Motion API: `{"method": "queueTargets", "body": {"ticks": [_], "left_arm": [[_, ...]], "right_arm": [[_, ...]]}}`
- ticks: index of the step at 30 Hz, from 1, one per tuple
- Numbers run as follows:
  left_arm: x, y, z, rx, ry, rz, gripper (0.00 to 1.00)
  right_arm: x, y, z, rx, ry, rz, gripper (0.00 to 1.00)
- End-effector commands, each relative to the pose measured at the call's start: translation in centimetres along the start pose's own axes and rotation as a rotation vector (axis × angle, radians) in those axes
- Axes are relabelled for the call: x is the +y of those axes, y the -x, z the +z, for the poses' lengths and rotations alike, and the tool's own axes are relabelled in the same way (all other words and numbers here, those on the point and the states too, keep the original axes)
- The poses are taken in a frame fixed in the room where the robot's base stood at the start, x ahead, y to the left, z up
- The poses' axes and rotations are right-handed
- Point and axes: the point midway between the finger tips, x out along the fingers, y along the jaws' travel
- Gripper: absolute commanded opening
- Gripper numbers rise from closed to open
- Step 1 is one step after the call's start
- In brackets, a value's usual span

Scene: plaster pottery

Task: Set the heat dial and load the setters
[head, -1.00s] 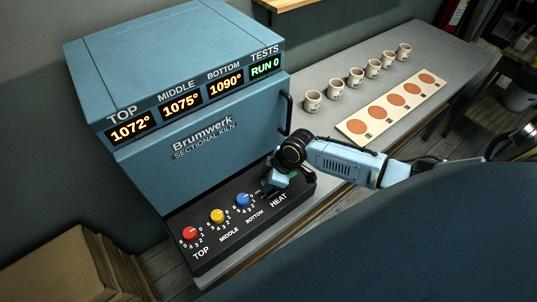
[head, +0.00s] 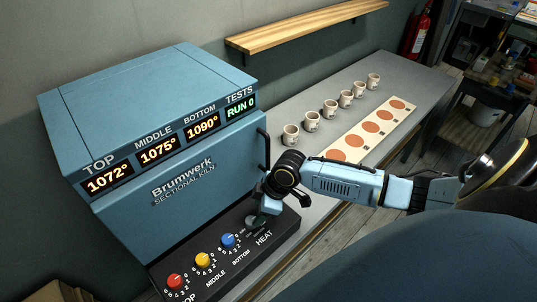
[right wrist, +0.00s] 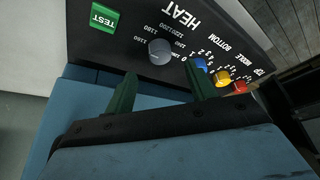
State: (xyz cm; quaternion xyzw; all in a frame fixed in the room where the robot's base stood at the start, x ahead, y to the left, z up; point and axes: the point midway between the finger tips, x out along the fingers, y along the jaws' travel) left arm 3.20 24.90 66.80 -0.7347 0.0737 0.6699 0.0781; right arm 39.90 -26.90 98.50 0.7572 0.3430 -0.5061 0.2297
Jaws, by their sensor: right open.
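The grey heat dial (right wrist: 159,50) sits on the black control panel, under the word HEAT in the right wrist view. My right gripper (head: 258,221) is at the HEAT end of the panel in the head view and largely hides the dial there. In the right wrist view its two green fingers (right wrist: 163,88) are apart and empty, with the dial beyond and between them. Several small pale cups (head: 330,108) stand in a row on the grey bench. Beside them lies a pale board (head: 334,150) with round terracotta discs. My left gripper is out of view.
The blue kiln (head: 185,175) shows 1072°, 1075°, 1090° and RUN 0. Red (head: 175,281), yellow (head: 203,260) and blue (head: 228,240) dials line the panel. A green TEST button (right wrist: 104,18) sits near the heat dial. A black handle (head: 264,150) projects from the kiln.

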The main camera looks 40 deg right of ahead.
Motion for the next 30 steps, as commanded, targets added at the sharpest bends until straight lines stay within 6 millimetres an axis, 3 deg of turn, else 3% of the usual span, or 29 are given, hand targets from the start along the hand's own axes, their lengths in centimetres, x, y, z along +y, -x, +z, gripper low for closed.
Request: {"method": "queueTargets", "body": {"ticks": [6, 12, 30], "left_arm": [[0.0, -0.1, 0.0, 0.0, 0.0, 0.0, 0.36], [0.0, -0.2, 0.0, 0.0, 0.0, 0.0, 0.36], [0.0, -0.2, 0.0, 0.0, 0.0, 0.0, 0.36]], "right_arm": [[0.1, 4.6, 0.1, -0.001, 0.003, 0.003, 0.55], [0.0, 7.0, 0.1, 0.0, 0.0, 0.0, 0.55], [0.0, 7.6, 0.0, 0.0, -0.001, 0.0, 0.55]]}}
